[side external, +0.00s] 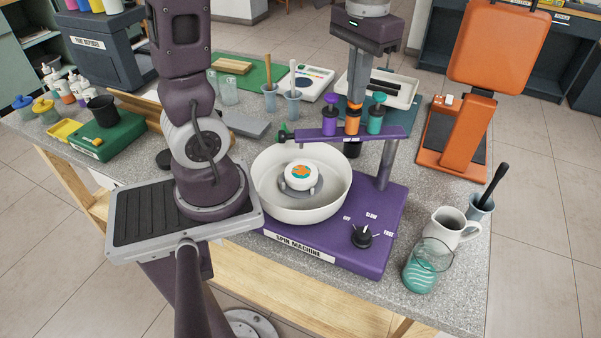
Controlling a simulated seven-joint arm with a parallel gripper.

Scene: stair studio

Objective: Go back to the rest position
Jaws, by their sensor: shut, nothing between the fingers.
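My gripper (357,92) points down at the upper middle of the side external view. Its fingers are together, with nothing visibly held. The fingertips are at or just above the orange-topped paint dispenser (352,122); I cannot tell whether they touch it. That dispenser stands between a purple one (330,118) and a teal one (376,118) in the purple arm (312,136) of the spin machine (300,246). Below, a white disc with an orange and teal patch (300,173) sits in the white bowl (272,205).
An orange press (488,60) stands open at right. A white pitcher (446,226), a glass with teal waves (422,270) and a blue cup (481,207) sit at the front right. Bottles, a green box (105,138) and trays crowd the left of the speckled table (455,290).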

